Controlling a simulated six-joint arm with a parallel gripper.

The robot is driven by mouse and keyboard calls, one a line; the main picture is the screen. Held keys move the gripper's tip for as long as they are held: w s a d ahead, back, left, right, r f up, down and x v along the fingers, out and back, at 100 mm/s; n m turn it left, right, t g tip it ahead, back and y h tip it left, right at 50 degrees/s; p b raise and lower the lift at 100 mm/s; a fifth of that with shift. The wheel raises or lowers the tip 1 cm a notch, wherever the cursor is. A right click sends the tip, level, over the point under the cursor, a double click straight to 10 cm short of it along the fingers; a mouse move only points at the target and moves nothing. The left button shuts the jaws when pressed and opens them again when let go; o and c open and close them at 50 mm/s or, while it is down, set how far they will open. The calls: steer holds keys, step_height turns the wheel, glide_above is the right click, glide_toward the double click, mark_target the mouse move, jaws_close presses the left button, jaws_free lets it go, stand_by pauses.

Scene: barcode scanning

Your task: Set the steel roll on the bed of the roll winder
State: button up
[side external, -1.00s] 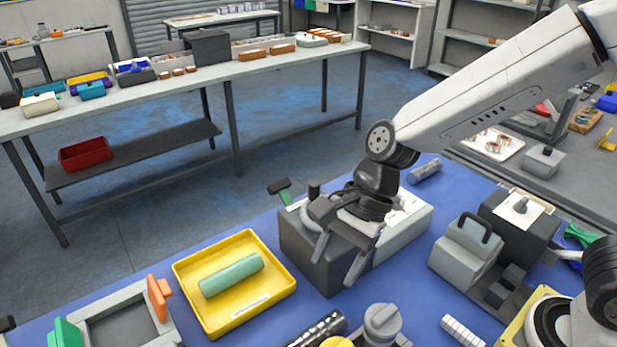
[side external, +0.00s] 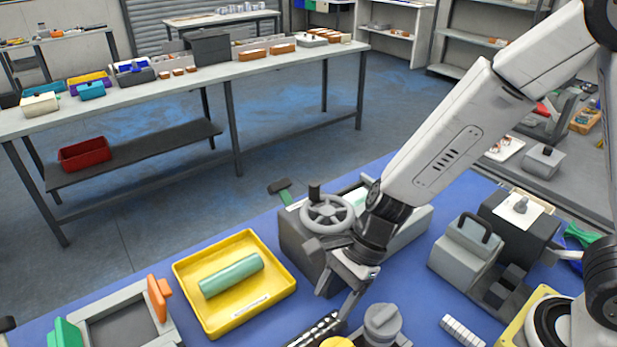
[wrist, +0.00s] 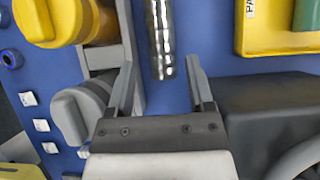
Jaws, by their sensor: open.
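The steel roll (side external: 318,330) is a shiny metal cylinder lying on the blue mat near the front edge of the side view. In the wrist view the steel roll (wrist: 161,35) runs away from me, with its near end between the lines of my fingers. My gripper (side external: 335,305) is open and empty, close to the roll's right end; I cannot tell its height above it. A grey frame (side external: 97,305) with an orange and a green end piece and a dark bed stands at front left. A dark machine with a handwheel (side external: 328,214) stands behind my gripper. Neither is labelled as the winder.
A yellow tray (side external: 284,287) holding a green roll (side external: 231,276) lies left of my gripper. A grey knob (side external: 382,318) stands close on its right, a yellow knob (side external: 337,343) in front. A pale ribbed roll (side external: 462,330) and a grey device (side external: 465,255) are farther right.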

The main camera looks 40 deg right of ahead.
mark_target(317, 329)
steer(key=shift+f, duration=0.4)
steer(key=shift+x, duration=1.3)
steer(key=shift+f, duration=0.1)
steer(key=shift+x, duration=2.5)
jaws_close()
